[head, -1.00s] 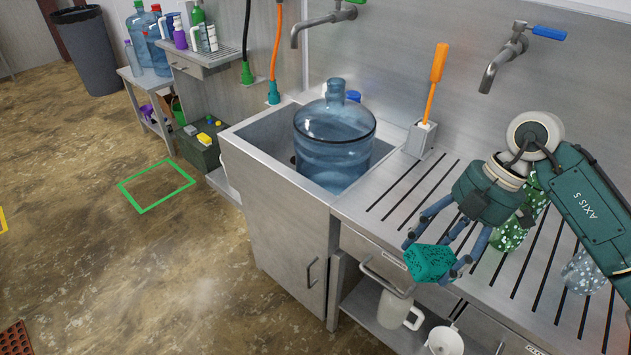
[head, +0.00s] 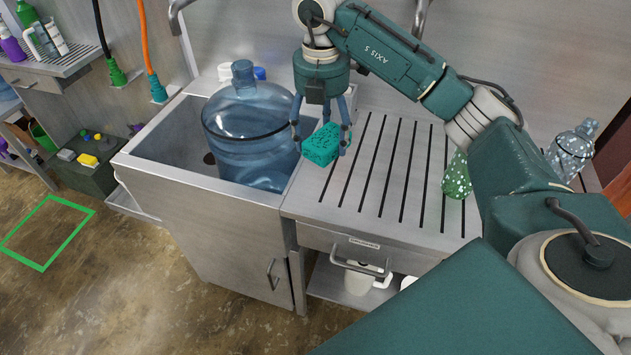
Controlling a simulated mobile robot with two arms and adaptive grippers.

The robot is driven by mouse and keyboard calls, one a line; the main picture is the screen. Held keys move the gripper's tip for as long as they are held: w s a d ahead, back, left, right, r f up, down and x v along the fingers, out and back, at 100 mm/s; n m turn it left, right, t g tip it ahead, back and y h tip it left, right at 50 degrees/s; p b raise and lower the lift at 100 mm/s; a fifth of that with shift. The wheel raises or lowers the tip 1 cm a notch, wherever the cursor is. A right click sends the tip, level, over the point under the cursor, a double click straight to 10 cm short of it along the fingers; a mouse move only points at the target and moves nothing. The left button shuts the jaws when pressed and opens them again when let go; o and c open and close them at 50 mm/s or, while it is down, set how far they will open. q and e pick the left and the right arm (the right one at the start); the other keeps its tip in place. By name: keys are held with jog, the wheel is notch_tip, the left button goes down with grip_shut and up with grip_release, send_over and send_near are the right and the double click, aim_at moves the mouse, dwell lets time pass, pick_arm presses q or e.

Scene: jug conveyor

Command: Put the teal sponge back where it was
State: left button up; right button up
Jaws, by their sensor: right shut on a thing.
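The teal sponge (head: 321,146) is in the fingers of my right gripper (head: 322,140), near the left end of the slotted drainboard (head: 335,197) and just right of the sink. My right gripper points down and is shut on the sponge. I cannot tell whether the sponge touches the drainboard. My left gripper does not show in the head view.
A large blue jug (head: 250,140) stands in the sink (head: 165,150), left of the sponge. The drainboard's middle is clear. A green square (head: 45,232) marks the floor.

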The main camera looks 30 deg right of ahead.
jog(key=p, duration=0.2)
send_over(321, 190)
notch_tip(321, 190, down, 10)
jog(key=shift+r, duration=0.2)
notch_tip(321, 190, down, 5)
jog(key=shift+f+p, duration=0.1)
jog(key=shift+p, duration=0.55)
jog(key=o, duration=1)
jog(key=shift+o, duration=0.2)
